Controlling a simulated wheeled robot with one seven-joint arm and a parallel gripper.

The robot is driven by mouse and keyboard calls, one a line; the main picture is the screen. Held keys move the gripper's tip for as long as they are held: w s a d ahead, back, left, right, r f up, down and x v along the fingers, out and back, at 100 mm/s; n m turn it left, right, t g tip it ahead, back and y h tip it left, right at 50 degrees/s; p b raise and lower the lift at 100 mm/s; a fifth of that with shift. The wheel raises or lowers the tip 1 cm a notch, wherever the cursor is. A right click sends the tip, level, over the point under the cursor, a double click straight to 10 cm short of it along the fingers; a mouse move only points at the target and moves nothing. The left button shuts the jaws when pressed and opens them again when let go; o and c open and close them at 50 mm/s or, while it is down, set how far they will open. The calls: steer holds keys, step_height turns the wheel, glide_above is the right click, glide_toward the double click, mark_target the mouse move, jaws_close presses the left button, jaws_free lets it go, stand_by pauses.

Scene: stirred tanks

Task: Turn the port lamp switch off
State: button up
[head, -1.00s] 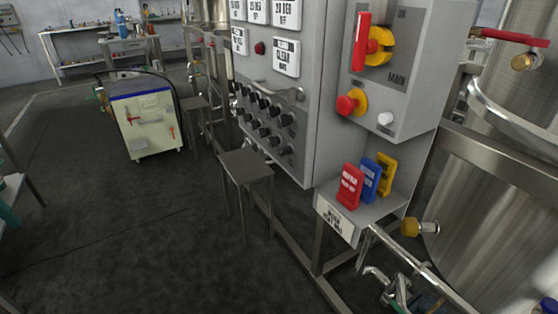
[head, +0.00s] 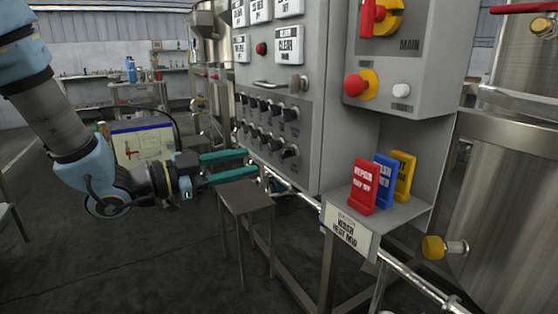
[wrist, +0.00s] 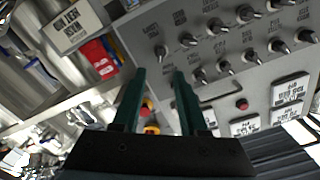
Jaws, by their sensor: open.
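Two rows of small dark switches (head: 268,125) sit on the lower part of the grey control panel (head: 312,70). In the wrist view the switches (wrist: 247,57) show light lever tips. Their labels are too small to read, so I cannot tell which one is the port lamp switch or how it is set. My gripper (head: 252,162) is open and empty, with its two teal fingers pointing at the panel, just below and left of the switch rows in the head view. In the wrist view my gripper (wrist: 159,73) has the end switches just ahead of its fingertips.
A metal handle (head: 278,84) juts out above the switches. A small stool-like stand (head: 245,196) is under my gripper. A shelf with red (head: 363,187), blue (head: 384,178) and yellow (head: 405,175) tags projects at right. A steel tank (head: 505,190) stands beyond.

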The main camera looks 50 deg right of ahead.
mark_target(283, 154)
steer(key=x, duration=0.9)
steer(key=shift+d, duration=0.15)
jaws_close()
